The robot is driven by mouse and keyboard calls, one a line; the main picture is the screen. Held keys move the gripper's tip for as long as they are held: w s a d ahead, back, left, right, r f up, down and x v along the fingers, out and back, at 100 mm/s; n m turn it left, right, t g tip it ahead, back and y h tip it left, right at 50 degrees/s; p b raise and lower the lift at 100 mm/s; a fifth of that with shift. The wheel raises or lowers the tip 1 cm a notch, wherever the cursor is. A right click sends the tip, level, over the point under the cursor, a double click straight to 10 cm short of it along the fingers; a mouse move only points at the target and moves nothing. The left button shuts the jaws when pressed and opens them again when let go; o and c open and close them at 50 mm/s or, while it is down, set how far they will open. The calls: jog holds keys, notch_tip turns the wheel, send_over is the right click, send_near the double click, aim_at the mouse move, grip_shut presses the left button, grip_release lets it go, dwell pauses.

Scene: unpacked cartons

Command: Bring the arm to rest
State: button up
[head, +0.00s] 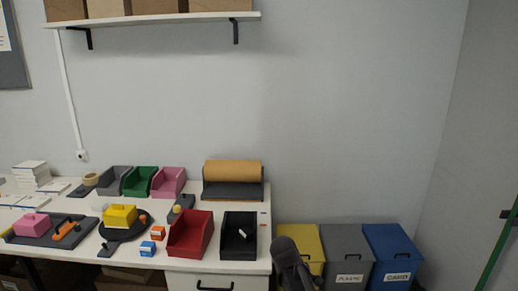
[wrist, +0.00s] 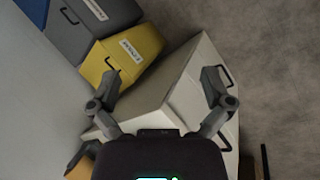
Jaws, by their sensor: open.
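My gripper (wrist: 160,90) is open and empty in the wrist view, its two grey fingers spread wide. Behind the fingers are a white drawer cabinet (wrist: 188,95) and the floor. In the head view a dark part of my arm (head: 290,262) shows at the bottom, just right of the table's right end and in front of the yellow bin. The fingers cannot be made out in the head view.
The white table (head: 190,255) holds a red bin (head: 190,234), a black bin (head: 238,237), a yellow block (head: 120,215) and a pink block (head: 32,224). Yellow (head: 306,240), grey (head: 346,255) and blue (head: 393,255) waste bins stand right of it. A shelf (head: 160,19) hangs above.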

jog(key=s+d+r+m+g+y+p, duration=0.2)
jog(key=s+d+m+y+p, duration=0.1)
jog(key=s+m, duration=0.6)
jog(key=shift+s+d+r+y, duration=0.15)
jog(key=shift+s+r+y, duration=0.05)
jog(key=shift+s+y, duration=0.55)
